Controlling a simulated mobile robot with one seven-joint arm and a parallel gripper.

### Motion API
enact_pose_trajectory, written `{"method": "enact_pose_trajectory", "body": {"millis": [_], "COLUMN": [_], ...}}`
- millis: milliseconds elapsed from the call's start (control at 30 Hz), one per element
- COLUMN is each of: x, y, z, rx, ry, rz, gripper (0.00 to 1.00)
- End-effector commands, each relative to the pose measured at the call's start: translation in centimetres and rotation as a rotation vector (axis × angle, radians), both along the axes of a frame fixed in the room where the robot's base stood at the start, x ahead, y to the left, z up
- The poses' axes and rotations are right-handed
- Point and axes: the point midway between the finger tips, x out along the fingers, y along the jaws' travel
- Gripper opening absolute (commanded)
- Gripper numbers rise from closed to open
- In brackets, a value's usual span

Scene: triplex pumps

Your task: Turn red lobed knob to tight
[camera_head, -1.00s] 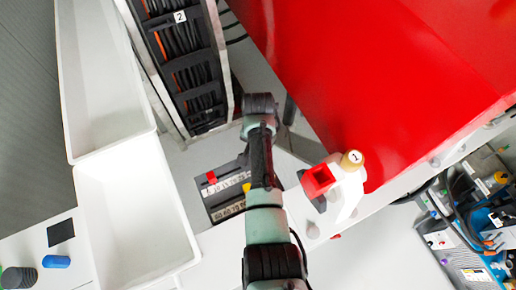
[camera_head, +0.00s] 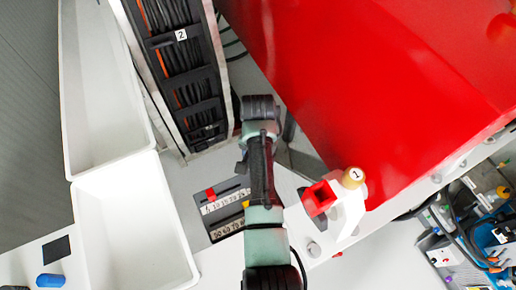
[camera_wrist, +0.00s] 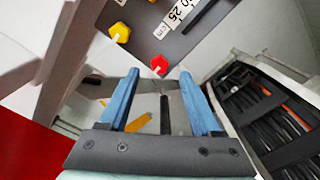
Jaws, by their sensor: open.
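A small red knob (camera_wrist: 159,65) shows in the wrist view on a dark grey panel (camera_wrist: 180,45), at the panel's lower edge. Its lobes are too small to make out. My gripper (camera_wrist: 160,75) has two blue fingers spread apart, with nothing between them. In the picture the knob lies just above and between the fingertips; the depth gap cannot be told. In the head view the scale panel (camera_head: 220,230) shows a red piece (camera_head: 210,194) beside my arm. My gripper is hidden there by the arm.
A yellow knob (camera_wrist: 119,32) sits up and left of the red one. A black cable rack (camera_wrist: 270,110) stands at the right of the wrist view. In the head view a large red housing (camera_head: 370,90) is right of my arm and a white bin (camera_head: 135,220) is left.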

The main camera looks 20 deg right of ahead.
Motion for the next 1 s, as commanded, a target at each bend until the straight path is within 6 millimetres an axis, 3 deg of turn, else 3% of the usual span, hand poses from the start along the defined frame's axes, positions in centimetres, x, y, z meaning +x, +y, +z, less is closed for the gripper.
{"method": "enact_pose_trajectory", "body": {"millis": [200,400,1000], "x": [0.2,0.1,0.0], "y": [-0.1,0.0,0.0], "z": [4.8,7.8,8.6], "rx": [-0.002,0.000,0.000], "ry": [-0.007,-0.003,-0.001], "rz": [-0.001,-0.001,-0.001], "gripper": [0.65,0.65,0.65]}}
